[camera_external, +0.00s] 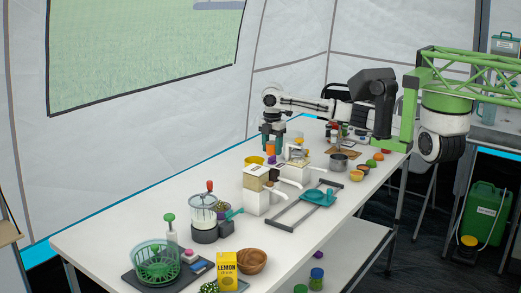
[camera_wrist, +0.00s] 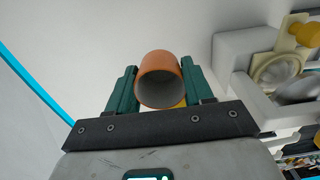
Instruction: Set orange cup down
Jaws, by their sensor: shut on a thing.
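The orange cup (camera_wrist: 159,66) is between the two green fingers of my gripper (camera_wrist: 162,88) in the wrist view. The fingers are shut on its sides, and its open mouth, grey inside, faces the camera. In the external view the orange cup (camera_external: 270,147) shows small below my gripper (camera_external: 271,143), over the far left part of the white table (camera_external: 140,225). I cannot tell whether the cup touches the table.
Bare table lies along the left edge (camera_external: 200,173). A blender (camera_external: 204,212) stands nearer the front.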

